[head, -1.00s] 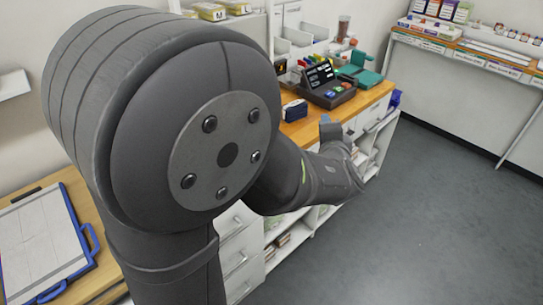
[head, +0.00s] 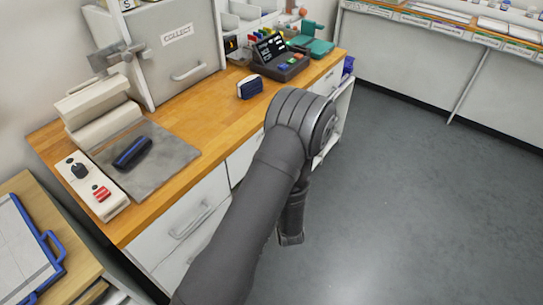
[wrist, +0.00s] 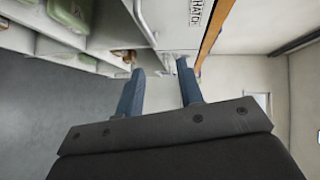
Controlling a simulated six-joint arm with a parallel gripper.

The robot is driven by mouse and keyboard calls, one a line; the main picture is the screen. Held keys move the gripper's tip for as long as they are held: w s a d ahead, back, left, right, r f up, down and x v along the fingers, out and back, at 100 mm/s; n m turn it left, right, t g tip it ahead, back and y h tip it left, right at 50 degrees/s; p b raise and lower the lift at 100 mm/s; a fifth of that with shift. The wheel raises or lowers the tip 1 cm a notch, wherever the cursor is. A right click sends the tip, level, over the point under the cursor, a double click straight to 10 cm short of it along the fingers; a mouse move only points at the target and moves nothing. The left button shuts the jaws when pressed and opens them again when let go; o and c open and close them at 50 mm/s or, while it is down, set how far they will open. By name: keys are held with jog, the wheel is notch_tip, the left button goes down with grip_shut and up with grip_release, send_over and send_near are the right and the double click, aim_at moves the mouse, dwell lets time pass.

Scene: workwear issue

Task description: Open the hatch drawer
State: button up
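A pale drawer front with a HATCH label (wrist: 196,13) is at the top of the wrist view, turned sideways, beside the orange counter edge. A curved metal handle (wrist: 143,22) is on the pale front, left of the label. My gripper (wrist: 160,70) has two blue-grey fingers standing apart, with nothing held between them. Its fingertips point toward the cabinet fronts, below the label and handle in the picture; whether they touch anything cannot be told. In the head view my arm covers part of the drawer fronts, no label is readable on them, and my fingers cannot be made out.
A white drawer with a handle (head: 190,221) is under the wooden counter (head: 221,108). Open shelves with green packs (wrist: 70,14) are near my gripper. The grey floor is clear.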

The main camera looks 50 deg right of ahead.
jog(key=f+x, duration=0.1)
jog(key=x, duration=1.1)
jog(key=f+x, duration=0.1)
jog(key=x, duration=0.5)
jog(key=shift+s+a+f, duration=0.15)
jog(key=shift+a+f, duration=0.05)
jog(key=shift+f, duration=0.15)
grip_shut()
